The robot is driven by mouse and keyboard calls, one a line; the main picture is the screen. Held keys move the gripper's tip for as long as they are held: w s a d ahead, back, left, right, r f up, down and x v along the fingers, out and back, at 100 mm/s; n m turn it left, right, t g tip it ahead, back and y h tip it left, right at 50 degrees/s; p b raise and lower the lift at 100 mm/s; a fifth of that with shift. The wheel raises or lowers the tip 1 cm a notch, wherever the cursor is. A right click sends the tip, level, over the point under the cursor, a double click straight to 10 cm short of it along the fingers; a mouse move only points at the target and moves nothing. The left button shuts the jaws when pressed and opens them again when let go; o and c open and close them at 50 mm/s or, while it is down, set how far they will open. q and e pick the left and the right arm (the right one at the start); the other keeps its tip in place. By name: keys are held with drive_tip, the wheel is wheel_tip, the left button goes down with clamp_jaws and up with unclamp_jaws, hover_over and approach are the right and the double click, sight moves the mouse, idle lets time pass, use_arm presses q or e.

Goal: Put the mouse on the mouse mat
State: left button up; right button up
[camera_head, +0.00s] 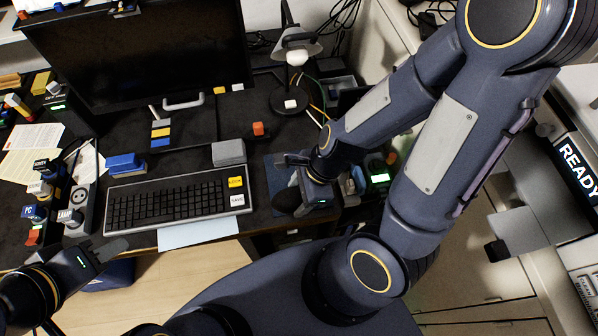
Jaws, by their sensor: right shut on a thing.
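The dark mouse (287,201) is at my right gripper (295,193), which is shut on it over the right part of the desk. The gripper hides part of the mouse. The dark blue mouse mat (276,172) lies to the right of the keyboard, under and beside the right gripper, which covers much of it. I cannot tell whether the mouse touches the mat. My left gripper (106,250) is at the lower left, by the desk's front edge, away from both. Its finger opening is not clear.
A keyboard (168,199) with yellow and white notes lies left of the mat. A lamp (296,62) and monitor (150,50) are at the back. Small items crowd the desk's right end.

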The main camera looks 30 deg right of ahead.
drive_tip(key=w+d+f, duration=0.1)
drive_tip(key=w+f, duration=0.2)
drive_tip(key=w+d+f+b, duration=0.1)
drive_tip(key=w+d+f, duration=0.1)
drive_tip(key=w, duration=0.1)
drive_tip(key=w+d+f+b, duration=0.1)
drive_tip(key=w+d+f, duration=0.1)
drive_tip(key=w+f, duration=0.1)
drive_tip(key=shift+w+d+f, duration=0.2)
drive_tip(key=shift+w+f, duration=0.1)
drive_tip(key=shift+w, duration=0.3)
drive_tip(key=shift+w+d+f, duration=0.1)
drive_tip(key=shift+w+f, duration=0.05)
drive_tip(key=shift+f, duration=0.1)
wheel_tip(320, 180, down, 3)
drive_tip(key=shift+w+f+b, duration=0.1)
drive_tip(key=shift+f+b, duration=0.05)
drive_tip(key=shift+b, duration=0.35)
drive_tip(key=shift+f, duration=0.1)
drive_tip(key=o, duration=1)
